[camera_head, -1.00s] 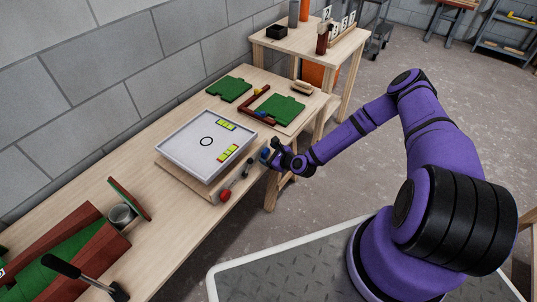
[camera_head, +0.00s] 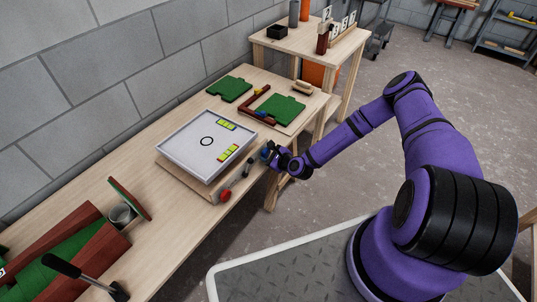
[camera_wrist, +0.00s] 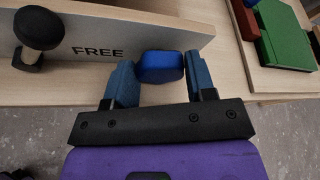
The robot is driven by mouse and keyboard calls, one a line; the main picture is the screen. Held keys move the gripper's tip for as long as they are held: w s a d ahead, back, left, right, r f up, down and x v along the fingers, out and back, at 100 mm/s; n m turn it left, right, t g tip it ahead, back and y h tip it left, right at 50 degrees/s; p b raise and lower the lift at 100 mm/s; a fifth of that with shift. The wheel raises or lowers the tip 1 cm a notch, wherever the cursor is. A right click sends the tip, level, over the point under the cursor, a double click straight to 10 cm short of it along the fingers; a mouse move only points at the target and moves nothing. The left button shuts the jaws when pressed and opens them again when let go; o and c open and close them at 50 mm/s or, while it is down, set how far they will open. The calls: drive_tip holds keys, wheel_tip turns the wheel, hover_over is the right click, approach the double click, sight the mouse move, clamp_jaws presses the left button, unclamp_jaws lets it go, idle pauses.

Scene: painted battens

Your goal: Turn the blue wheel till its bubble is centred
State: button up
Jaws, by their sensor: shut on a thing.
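The white tilting tray (camera_head: 180,150) sits on a wooden base on the bench. It carries two yellow-green vials, one at the back (camera_head: 227,124) and one at the front right (camera_head: 229,153); their bubbles are too small to read. The blue wheel (camera_wrist: 160,67) is at the base's front edge, between my fingers in the wrist view. My gripper (camera_wrist: 161,78) is shut on it, with a finger at each side. In the head view my gripper (camera_head: 270,156) is at the tray's right corner and largely covers the wheel.
A red wheel (camera_head: 225,195) is at the base's front left. A black knob (camera_wrist: 38,30) stands beside the word FREE. Green boards (camera_head: 275,108) and dark red battens lie further back. A black-handled lever (camera_head: 75,275) stands at the front left of the bench.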

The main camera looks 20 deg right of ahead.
drive_tip(key=shift+n+t, duration=0.3)
drive_tip(key=shift+n, duration=0.2)
drive_tip(key=o, duration=0.9)
drive_tip(key=shift+s, duration=0.1)
